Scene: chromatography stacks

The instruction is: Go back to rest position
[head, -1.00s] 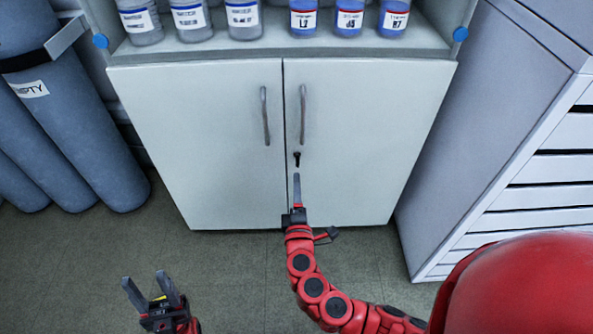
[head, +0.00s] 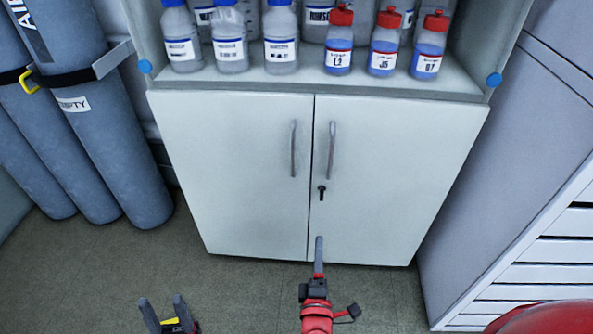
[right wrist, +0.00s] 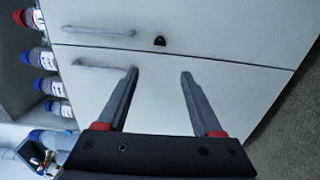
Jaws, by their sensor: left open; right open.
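My left gripper (head: 164,310) is low in the head view, above the floor, with its two fingers apart and nothing between them. My right gripper (head: 319,250) is in front of the lower part of the cabinet doors, seen edge-on in the head view. In the right wrist view my right gripper (right wrist: 158,75) has its fingers wide apart and empty. The two cabinet doors (head: 235,190) are shut. A black key (head: 322,192) sits in the lock of the right door, above my right gripper, and it also shows in the right wrist view (right wrist: 160,41).
Bottles with blue caps (head: 230,50) and red caps (head: 384,55) stand on the shelf above the doors. Gas cylinders (head: 110,150) stand at the left. A grey unit with drawers (head: 540,250) is at the right. The floor (head: 240,290) before the cabinet is clear.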

